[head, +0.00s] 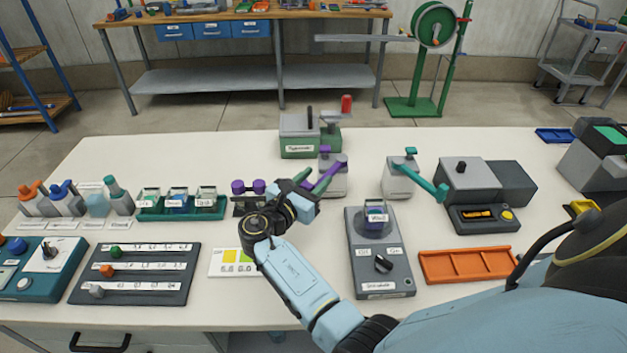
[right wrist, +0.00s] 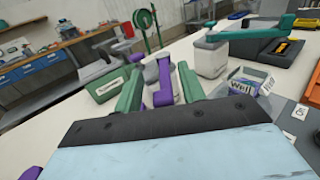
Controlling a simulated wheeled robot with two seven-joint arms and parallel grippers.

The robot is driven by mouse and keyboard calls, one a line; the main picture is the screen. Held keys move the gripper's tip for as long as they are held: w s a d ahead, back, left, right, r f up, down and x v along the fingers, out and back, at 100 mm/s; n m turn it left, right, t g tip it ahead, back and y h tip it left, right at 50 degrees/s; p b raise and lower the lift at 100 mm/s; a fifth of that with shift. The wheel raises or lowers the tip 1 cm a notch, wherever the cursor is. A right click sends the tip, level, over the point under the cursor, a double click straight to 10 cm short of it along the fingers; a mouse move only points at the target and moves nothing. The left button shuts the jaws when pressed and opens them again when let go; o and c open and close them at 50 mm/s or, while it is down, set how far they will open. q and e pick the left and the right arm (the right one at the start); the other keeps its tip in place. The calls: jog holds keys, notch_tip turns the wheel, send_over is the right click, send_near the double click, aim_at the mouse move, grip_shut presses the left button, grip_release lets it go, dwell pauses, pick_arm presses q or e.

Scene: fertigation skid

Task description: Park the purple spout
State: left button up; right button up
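The purple spout (head: 329,174) is an arm swung out to the front left of a grey dispenser body (head: 336,184) near the table's middle. My right gripper (head: 309,183) is at the spout's outer end. In the right wrist view, its two green fingers (right wrist: 160,88) stand on either side of the purple spout (right wrist: 163,78). A gap shows beside the left finger, so the gripper looks open around it. A dark stand with two purple knobs (head: 248,187) is just left of the gripper. My left gripper is not in view.
A teal-spouted dispenser (head: 398,179) stands to the right. A grey device holding a labelled "Well" cup (head: 376,218) is in front. A green box (head: 298,138) is behind the purple spout. A green tray of cups (head: 180,213) and a slider panel (head: 135,272) are left.

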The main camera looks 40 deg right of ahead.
jog(key=v, duration=1.3)
jog(key=shift+a, duration=0.25)
jog(key=shift+s, duration=0.1)
